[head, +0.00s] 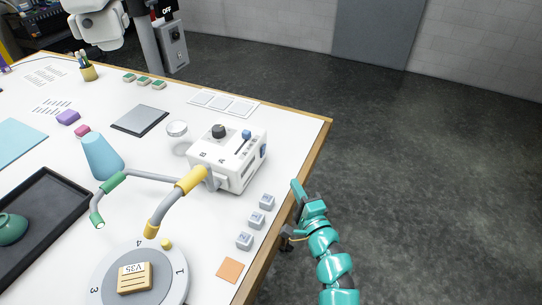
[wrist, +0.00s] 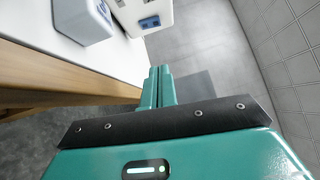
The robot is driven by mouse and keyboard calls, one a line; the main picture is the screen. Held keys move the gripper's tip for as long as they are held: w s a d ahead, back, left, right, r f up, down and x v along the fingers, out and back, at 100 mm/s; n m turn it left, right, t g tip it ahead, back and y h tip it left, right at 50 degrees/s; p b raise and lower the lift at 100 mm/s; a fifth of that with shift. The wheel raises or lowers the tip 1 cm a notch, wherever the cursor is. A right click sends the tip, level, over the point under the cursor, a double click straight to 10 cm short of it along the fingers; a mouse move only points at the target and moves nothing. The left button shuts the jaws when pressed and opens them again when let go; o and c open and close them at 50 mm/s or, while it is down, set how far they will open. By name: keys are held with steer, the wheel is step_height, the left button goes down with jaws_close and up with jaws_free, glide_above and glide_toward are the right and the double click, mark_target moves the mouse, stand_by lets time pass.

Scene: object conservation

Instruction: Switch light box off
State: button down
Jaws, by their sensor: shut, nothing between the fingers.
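A white box (head: 228,157) with a black knob and a blue-tipped lever on top stands near the table's right edge. A blue switch (head: 263,151) is on its right side; this switch also shows in the wrist view (wrist: 150,22). I cannot tell the switch's position. I cannot tell for certain that this is the light box. My gripper (head: 297,187) is shut and empty, just off the table's right edge, nearer to me than the box. In the wrist view my fingers (wrist: 159,74) are together and point toward the switch side, apart from it.
The table (head: 312,140) has a wooden edge beside my gripper. Several grey cubes (head: 254,220) line that edge. A yellow-and-green jointed arm (head: 190,181) reaches over a numbered disc (head: 178,285). A grey box (head: 173,46) stands behind, near an OFF sign. The floor at right is clear.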

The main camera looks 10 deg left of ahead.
mark_target(264, 151)
stand_by(0.4)
steer(key=p+x, duration=0.3)
steer(key=x, duration=0.7)
steer(key=shift+r+p, duration=0.1)
steer(key=shift+p, duration=0.25)
steer(key=a, duration=0.1)
steer(key=a+p, duration=0.1)
steer(key=a, duration=0.1)
steer(key=shift+w+r+p, duration=0.2)
steer(key=shift+w+p, duration=0.1)
steer(key=shift+w+a+f, duration=0.1)
steer(key=shift+w+a, duration=0.05)
steer(key=shift+a, duration=0.3)
